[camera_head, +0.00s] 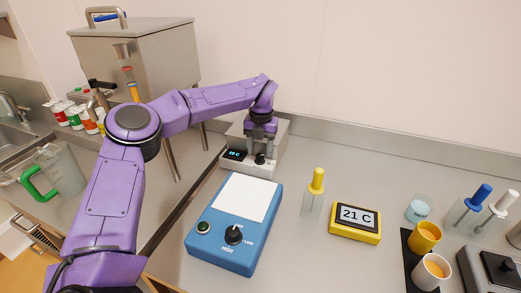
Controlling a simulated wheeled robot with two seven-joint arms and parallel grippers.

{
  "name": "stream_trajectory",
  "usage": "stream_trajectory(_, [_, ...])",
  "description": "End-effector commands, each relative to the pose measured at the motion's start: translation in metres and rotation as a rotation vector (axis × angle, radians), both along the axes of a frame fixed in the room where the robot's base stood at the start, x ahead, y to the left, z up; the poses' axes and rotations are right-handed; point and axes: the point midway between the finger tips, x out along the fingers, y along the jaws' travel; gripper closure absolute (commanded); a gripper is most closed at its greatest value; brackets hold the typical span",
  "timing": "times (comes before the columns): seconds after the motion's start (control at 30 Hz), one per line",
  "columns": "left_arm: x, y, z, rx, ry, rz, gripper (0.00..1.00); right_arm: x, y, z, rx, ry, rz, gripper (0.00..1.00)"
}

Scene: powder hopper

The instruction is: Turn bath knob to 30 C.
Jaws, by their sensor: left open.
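The bath (278,145) is a small grey metal box at the back of the counter, with a dark display and a black knob (260,158) on its front. The display's small digits are hard to read, perhaps 20 C. My left gripper (261,146) points down just above the knob. It is open, and I cannot tell whether its fingers touch the knob. My left arm hides part of the bath's top. A yellow thermometer unit (355,222) on the counter reads 21 C. My right gripper is not in view.
A blue stirrer or hot plate (236,222) with a white top and black knob stands in front of the bath. A steel hopper (140,62) is behind my arm.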

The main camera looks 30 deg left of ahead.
Motion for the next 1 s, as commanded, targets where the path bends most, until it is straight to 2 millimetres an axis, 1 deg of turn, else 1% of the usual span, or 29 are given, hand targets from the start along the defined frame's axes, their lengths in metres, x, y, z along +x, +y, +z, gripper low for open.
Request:
stream_trajectory(0.03, [-0.001, 0.0, -0.005, -0.001, 0.002, -0.001, 0.46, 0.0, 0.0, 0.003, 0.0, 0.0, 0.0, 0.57])
stream_trajectory(0.13, [0.0, 0.0, -0.014, -0.001, 0.001, 0.0, 0.46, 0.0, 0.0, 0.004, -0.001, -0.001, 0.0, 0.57])
stream_trajectory(0.4, [0.0, 0.001, -0.018, -0.001, -0.001, 0.0, 0.46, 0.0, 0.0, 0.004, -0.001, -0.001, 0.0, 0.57])
stream_trajectory(0.43, [0.0, 0.001, -0.018, 0.0, -0.001, 0.0, 0.53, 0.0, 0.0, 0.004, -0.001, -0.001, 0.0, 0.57])
stream_trajectory(0.47, [0.0, 0.001, -0.018, 0.0, -0.001, 0.0, 0.63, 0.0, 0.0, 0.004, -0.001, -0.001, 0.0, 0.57])
stream_trajectory(0.5, [0.0, 0.001, -0.018, 0.0, -0.001, 0.0, 0.76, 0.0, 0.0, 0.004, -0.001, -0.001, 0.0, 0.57])
stream_trajectory(0.57, [0.0, 0.001, -0.018, 0.0, -0.001, 0.0, 0.95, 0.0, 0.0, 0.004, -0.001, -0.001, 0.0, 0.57])
stream_trajectory(0.6, [0.0, 0.001, -0.018, 0.0, -0.001, 0.0, 1.0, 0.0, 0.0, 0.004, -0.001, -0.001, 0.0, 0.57])
stream_trajectory(0.7, [0.0, 0.0, -0.017, 0.0, -0.001, -0.006, 1.0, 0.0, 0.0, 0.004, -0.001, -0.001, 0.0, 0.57])
stream_trajectory(0.77, [0.0, 0.001, -0.016, 0.0, -0.001, -0.044, 1.0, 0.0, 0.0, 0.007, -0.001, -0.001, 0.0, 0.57])
stream_trajectory(1.0, [-0.001, 0.0, -0.016, 0.001, 0.001, -0.341, 1.0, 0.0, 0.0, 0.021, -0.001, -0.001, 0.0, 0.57])
